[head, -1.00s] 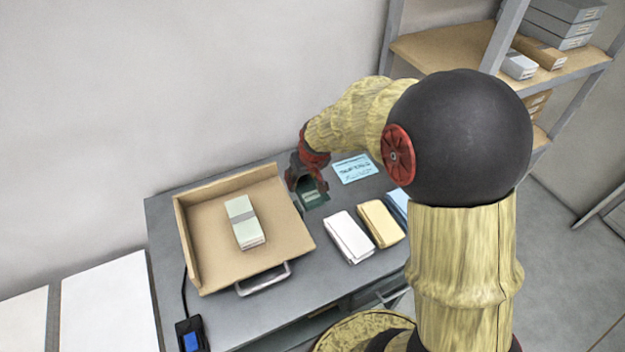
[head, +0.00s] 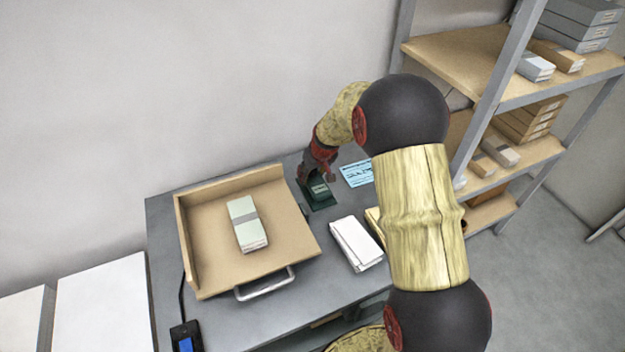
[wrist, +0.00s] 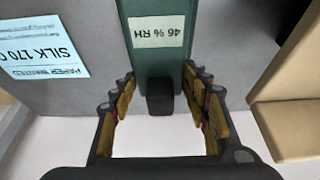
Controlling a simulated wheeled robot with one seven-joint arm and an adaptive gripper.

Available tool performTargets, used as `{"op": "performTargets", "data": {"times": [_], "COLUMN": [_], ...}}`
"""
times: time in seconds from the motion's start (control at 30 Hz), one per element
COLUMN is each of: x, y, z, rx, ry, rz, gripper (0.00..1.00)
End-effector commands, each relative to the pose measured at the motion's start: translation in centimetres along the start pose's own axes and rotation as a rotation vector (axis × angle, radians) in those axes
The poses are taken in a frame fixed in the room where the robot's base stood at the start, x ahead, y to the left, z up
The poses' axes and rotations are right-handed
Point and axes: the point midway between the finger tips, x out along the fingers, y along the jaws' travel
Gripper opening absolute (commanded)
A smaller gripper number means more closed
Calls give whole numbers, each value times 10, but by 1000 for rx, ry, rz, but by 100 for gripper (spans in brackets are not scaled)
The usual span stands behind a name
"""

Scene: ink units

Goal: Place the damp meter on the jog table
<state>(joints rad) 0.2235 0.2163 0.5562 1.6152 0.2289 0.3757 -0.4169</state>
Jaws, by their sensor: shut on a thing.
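The damp meter (head: 319,190) is a dark green block with a pale label, at the back of the grey table. In the wrist view the damp meter (wrist: 158,60) reads "46 % RH", with a black end toward me. My gripper (head: 316,181) is over the meter from above, and in the wrist view my gripper (wrist: 160,98) has a finger on each side of it, shut on it. I cannot tell whether the meter touches the table. The jog table (head: 190,236) is a tan tray with raised walls, left of my gripper, with a banded paper stack (head: 246,222) on it.
A blue card (head: 357,173) lies right of the meter. White packets (head: 355,243) lie in front, with a yellow one partly hidden by my arm. A metal handle (head: 265,284) is at the tray's front. A blue-screened box (head: 186,338) sits front left. Shelves (head: 470,60) stand right.

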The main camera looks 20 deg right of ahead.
Motion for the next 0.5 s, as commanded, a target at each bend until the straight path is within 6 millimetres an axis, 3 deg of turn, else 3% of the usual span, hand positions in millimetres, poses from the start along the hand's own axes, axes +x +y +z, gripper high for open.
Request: {"op": "performTargets", "data": {"times": [0.03, 0.1, 0.47, 0.5], "x": [12, 16, 18, 19], "y": [0, 0, -1, -1], "z": [6, 8, 8, 9], "rx": [0, 1, 0, 0], "ry": [-3, -2, -1, -2], "rz": [-1, -1, 0, -1], "gripper": [14, 14, 14, 47]}}
